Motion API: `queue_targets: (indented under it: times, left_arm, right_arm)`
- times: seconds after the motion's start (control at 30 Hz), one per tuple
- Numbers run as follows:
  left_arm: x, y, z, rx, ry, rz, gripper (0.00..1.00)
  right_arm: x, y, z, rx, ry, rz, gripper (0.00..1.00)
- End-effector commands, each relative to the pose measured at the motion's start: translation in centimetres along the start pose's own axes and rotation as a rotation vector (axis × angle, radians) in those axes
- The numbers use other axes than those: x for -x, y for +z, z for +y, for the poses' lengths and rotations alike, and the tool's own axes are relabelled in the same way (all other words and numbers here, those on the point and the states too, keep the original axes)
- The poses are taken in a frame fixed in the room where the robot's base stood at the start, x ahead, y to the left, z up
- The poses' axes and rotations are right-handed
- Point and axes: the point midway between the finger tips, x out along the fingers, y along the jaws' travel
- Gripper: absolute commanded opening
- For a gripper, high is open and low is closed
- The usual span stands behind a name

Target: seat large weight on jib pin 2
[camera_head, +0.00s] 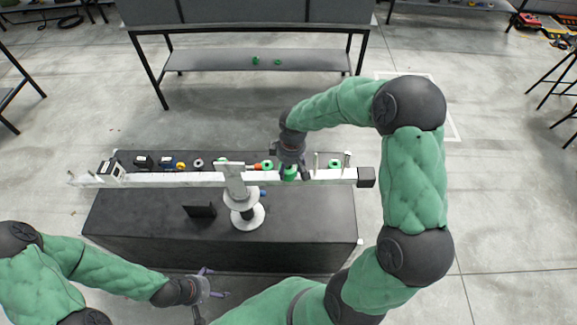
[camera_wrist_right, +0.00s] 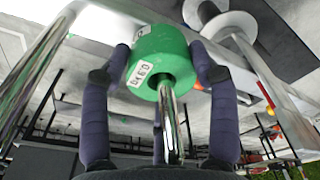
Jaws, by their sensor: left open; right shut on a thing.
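The large green weight (camera_head: 289,174) is at the white jib beam (camera_head: 200,180), right of its post (camera_head: 243,205). My right gripper (camera_head: 290,166) is shut on it from above. In the right wrist view the weight (camera_wrist_right: 160,62), with white labels, sits between both fingers (camera_wrist_right: 162,70). A shiny pin (camera_wrist_right: 170,125) lines up with its hole and appears to pass into it; whether the weight rests on the beam cannot be told. Two upright pins (camera_head: 316,162) show right of the gripper. My left gripper (camera_head: 208,290) is open and empty at the lower front, away from the beam.
The beam stands over a dark bench (camera_head: 140,225). Small coloured parts lie along its back, including a green ring (camera_head: 267,165) and another green piece (camera_head: 335,164). A dark block (camera_head: 366,177) caps the beam's right end. A shelf table (camera_head: 255,60) stands behind.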

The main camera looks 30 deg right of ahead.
Motion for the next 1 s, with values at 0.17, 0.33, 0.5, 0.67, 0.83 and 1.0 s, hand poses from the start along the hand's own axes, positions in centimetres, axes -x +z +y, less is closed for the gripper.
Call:
queue_targets:
  times: [0.17,0.33,0.5,0.67,0.83,1.0]
  left_arm:
    - [0.0,0.0,0.0,0.000,0.000,0.000,0.92]
    - [0.0,0.0,0.0,0.000,0.000,0.000,0.92]
    - [0.0,0.0,0.0,0.000,0.000,0.000,0.92]
    - [0.0,0.0,0.0,0.000,0.000,0.000,0.92]
    - [0.0,0.0,0.0,0.000,0.000,0.000,0.92]
    - [0.0,0.0,0.0,0.000,0.000,0.000,0.92]
  right_arm:
    - [-0.2,0.1,-0.1,0.001,-0.003,-0.002,0.88]
    - [-0.2,0.1,-0.1,0.001,-0.003,-0.002,0.88]
    - [-0.2,0.2,-0.2,0.002,-0.005,-0.005,0.88]
    - [1.3,0.0,-0.1,0.002,0.000,-0.001,0.88]
    - [4.4,0.0,-0.1,0.002,0.001,0.000,0.88]
    - [7.8,0.0,0.0,0.001,0.000,0.001,0.88]
